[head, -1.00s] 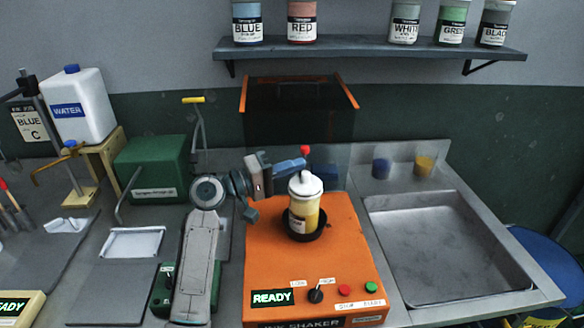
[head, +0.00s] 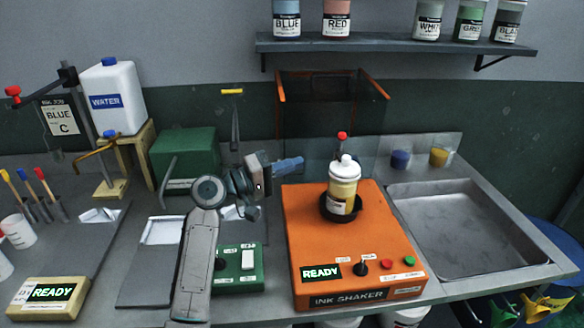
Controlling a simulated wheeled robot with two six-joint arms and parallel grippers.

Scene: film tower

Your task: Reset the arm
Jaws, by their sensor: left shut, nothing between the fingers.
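My left gripper (head: 287,165) is shut and empty. It is in the air left of the bottle and behind the left part of the orange ink shaker (head: 300,228). My left arm comes up from the bottom and bends right at its round joint. A bottle of yellowish ink with a white cap (head: 344,185) stands upright in the dark round holder on the shaker, apart from the gripper. The shaker's display reads READY. My right gripper is not in view.
A metal sink (head: 460,228) lies to the right, with a blue and a yellow cup (head: 438,157) behind it. A green box (head: 184,155) and a white water container (head: 112,95) stand at the back left. Ink jars (head: 337,20) line the wall shelf.

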